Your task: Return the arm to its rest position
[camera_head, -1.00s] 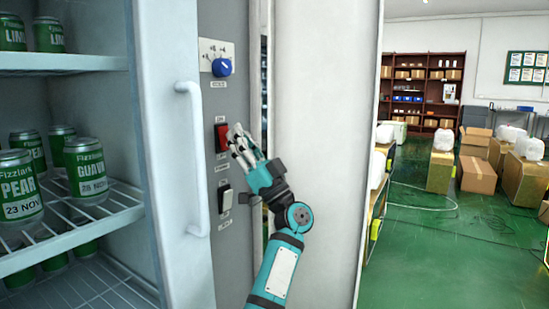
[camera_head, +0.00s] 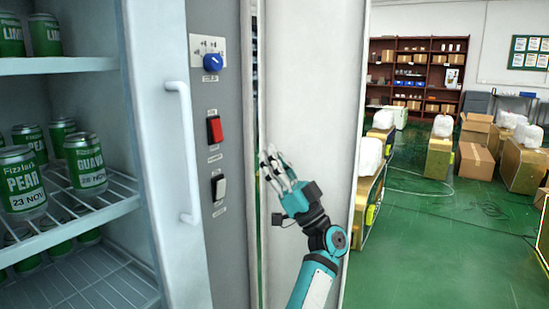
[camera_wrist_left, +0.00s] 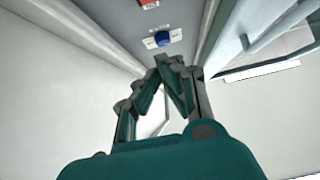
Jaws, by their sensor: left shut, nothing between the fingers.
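My left gripper (camera_head: 270,160) shows in the head view in front of the white panel, to the right of the grey control strip. It is shut and empty, and apart from the switches. Its teal fingers also show in the left wrist view (camera_wrist_left: 170,62), their tips together. The red switch (camera_head: 214,129) is on the grey strip to the left of the gripper. The blue knob (camera_head: 212,62) is above it, and a black-and-white switch (camera_head: 219,187) is below it. My right gripper is not in view.
An open fridge at the left holds green cans (camera_head: 86,162) on wire shelves. A white door with a handle (camera_head: 184,150) stands beside the control strip. Cardboard boxes (camera_head: 473,161) stand at the right. The green floor (camera_head: 430,250) has open room.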

